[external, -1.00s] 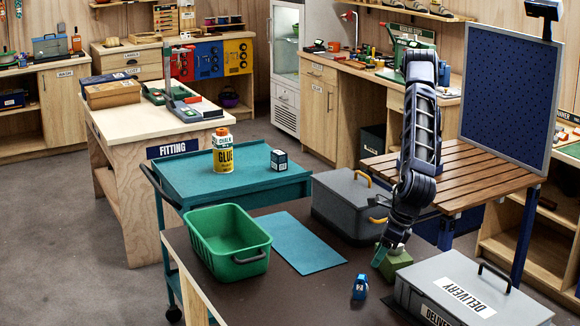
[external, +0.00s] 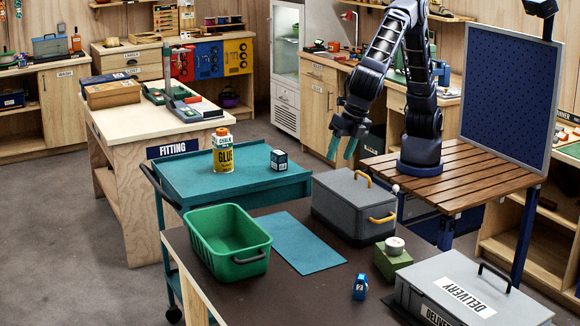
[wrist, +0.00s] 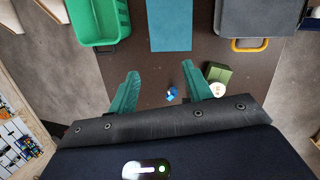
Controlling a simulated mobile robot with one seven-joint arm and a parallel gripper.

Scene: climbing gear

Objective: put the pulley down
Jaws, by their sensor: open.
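A pale round piece (external: 394,245), which may be the pulley, lies on top of a green block (external: 392,264) on the dark table. Both also show in the wrist view, the round piece (wrist: 217,90) at the edge of the block (wrist: 219,74), partly beside the right finger. A small blue piece (external: 360,286) with a white mark lies on the table in front of the block. I cannot tell for sure which one is the pulley. My gripper (external: 341,148), with teal fingers, is open and empty, raised well above and behind the table, apart from these pieces.
A grey DELIVERY case (external: 465,296) stands right of the blue piece. A grey box with yellow handles (external: 340,203) stands behind the green block. A blue mat (external: 298,243) and a green bin (external: 226,244) lie to the left. The table's front middle is clear.

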